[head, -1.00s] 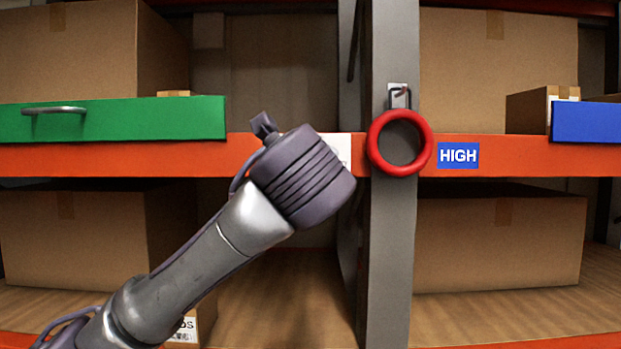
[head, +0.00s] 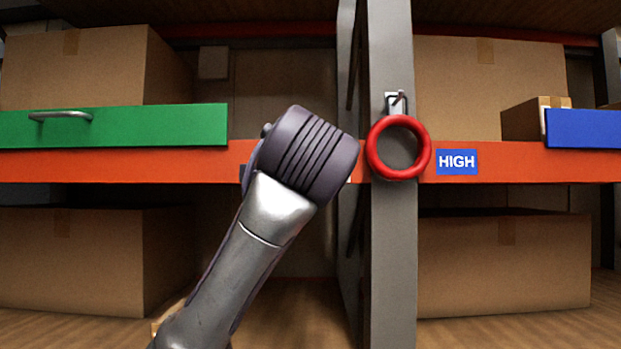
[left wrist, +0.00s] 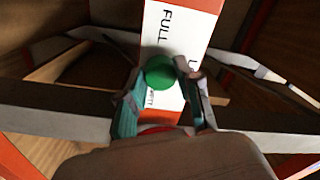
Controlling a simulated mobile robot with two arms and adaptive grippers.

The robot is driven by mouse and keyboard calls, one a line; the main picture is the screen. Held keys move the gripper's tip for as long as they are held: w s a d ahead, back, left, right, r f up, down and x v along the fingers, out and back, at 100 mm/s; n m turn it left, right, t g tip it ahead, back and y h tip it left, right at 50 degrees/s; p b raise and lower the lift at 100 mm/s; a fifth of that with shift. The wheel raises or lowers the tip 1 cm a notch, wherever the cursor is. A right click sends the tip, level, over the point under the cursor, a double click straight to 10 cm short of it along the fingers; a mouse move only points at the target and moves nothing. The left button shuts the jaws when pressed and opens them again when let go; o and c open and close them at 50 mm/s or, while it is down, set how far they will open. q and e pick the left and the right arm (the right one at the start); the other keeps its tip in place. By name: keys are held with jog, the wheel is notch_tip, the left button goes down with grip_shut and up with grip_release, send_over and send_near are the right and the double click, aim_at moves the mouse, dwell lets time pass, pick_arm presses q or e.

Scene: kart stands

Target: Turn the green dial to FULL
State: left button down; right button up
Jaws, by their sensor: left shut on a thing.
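The green dial (left wrist: 160,73) is a round knob in the left wrist view, in front of a white label panel (left wrist: 185,20). The panel reads FULL above the dial; other lettering beside and below it is partly covered. My left gripper (left wrist: 158,68) has a finger on either side of the dial and is shut on it. In the head view my left wrist covers the dial and the fingers, in front of the orange shelf beam (head: 210,163). My right gripper is in neither view.
A grey upright post (head: 392,250) stands right of my wrist, with a red ring (head: 372,150) hanging on a hook. A blue HIGH sign (head: 457,162) is beside it. A green drawer (head: 150,125) with a handle is left, a blue one (head: 585,128) right. Cardboard boxes fill the shelves.

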pick_arm(q)
jog(key=shift+d+f+n+b, duration=0.15)
jog(key=shift+n+b, duration=0.4)
jog(key=shift+n, duration=1.55)
jog(key=shift+f+n+b, duration=0.1)
jog(key=shift+n+b, duration=0.4)
jog(key=shift+n, duration=1.6)
jog(key=c, duration=0.8)
grip_release()
jog(key=shift+r, duration=0.1)
jog(key=shift+o, duration=0.2)
